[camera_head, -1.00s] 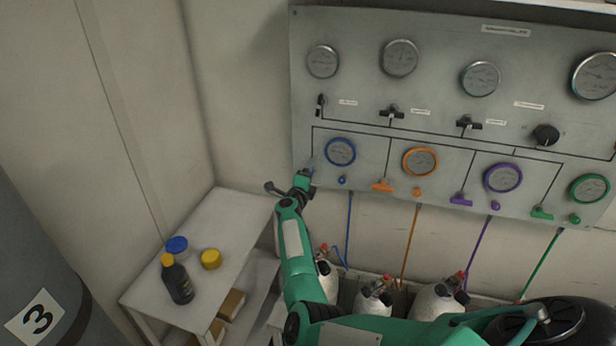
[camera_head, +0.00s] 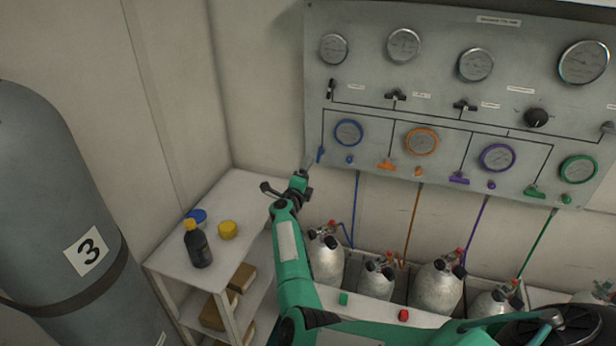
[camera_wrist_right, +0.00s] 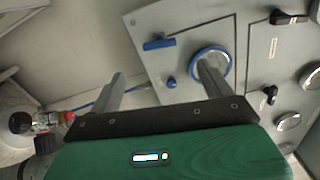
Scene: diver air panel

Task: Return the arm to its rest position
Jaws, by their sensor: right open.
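My right arm (camera_head: 292,250) is green and reaches up from the bottom of the head view. Its gripper (camera_head: 308,162) is in front of the lower left corner of the grey panel (camera_head: 440,105), close to the blue lever (camera_head: 320,155). In the wrist view the two fingers (camera_wrist_right: 160,88) stand wide apart with nothing between them. The blue lever (camera_wrist_right: 159,44), blue knob (camera_wrist_right: 171,83) and blue-ringed gauge (camera_wrist_right: 212,62) show beyond the fingers, and one finger overlaps the gauge. My left gripper is not in view.
A white shelf table (camera_head: 231,194) at the left holds a dark bottle (camera_head: 198,248), a yellow lid (camera_head: 228,230) and a blue lid (camera_head: 197,216). Several gas cylinders (camera_head: 327,258) stand under the panel. A large grey tank (camera_head: 45,180) marked 3 stands at the far left.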

